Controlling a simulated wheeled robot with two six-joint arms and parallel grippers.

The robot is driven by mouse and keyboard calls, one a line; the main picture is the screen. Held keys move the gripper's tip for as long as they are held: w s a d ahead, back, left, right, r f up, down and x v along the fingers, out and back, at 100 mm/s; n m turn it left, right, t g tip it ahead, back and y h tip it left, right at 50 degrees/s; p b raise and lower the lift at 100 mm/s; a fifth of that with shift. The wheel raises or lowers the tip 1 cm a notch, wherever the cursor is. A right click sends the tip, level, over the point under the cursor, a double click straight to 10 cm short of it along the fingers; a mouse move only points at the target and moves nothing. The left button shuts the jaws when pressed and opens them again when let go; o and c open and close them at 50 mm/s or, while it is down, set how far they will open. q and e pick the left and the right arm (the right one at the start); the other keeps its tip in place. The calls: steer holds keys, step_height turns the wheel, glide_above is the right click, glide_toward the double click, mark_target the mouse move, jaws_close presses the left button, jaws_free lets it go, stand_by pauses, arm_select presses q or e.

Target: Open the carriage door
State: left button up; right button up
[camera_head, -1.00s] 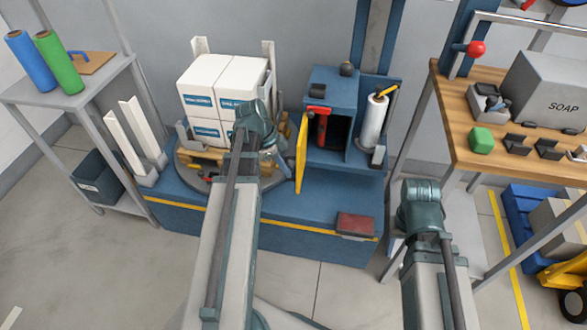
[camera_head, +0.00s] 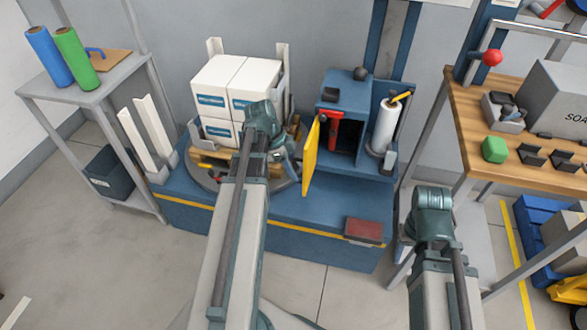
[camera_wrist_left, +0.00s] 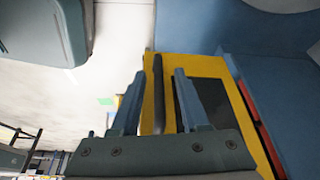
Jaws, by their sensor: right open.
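The yellow carriage door (camera_head: 311,160) stands swung out at the left side of the blue carriage (camera_head: 346,100), whose dark opening shows. In the left wrist view the yellow door (camera_wrist_left: 218,68) carries a dark bar-like handle (camera_wrist_left: 158,80) and a dark panel. My left gripper (camera_wrist_left: 159,75) has its fingers apart, one on each side of the handle, with gaps visible; contact is not seen. In the head view my left gripper (camera_head: 287,165) is just left of the door, partly hidden by its wrist. My right gripper (camera_head: 433,208) is right of the machine, its jaws mostly hidden behind the wrist.
White boxes (camera_head: 228,82) stand on the turntable behind my left wrist. A red latch-like part (camera_head: 334,128) and a white film roll (camera_head: 387,125) are by the carriage. A wooden bench (camera_head: 520,152) is at right, a grey shelf (camera_head: 95,96) at left.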

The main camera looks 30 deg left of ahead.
arm_select(q)
steer(key=p+v, duration=1.2)
steer(key=v, duration=0.1)
steer(key=shift+r+p, duration=0.3)
steer(key=shift+p, duration=0.1)
arm_select(e)
step_height(320, 180, up, 13)
arm_select(q)
steer(key=shift+s+a, duration=0.2)
steer(key=shift+s, duration=0.05)
arm_select(e)
steer(key=shift+s+f, duration=0.1)
steer(key=shift+f, duration=0.05)
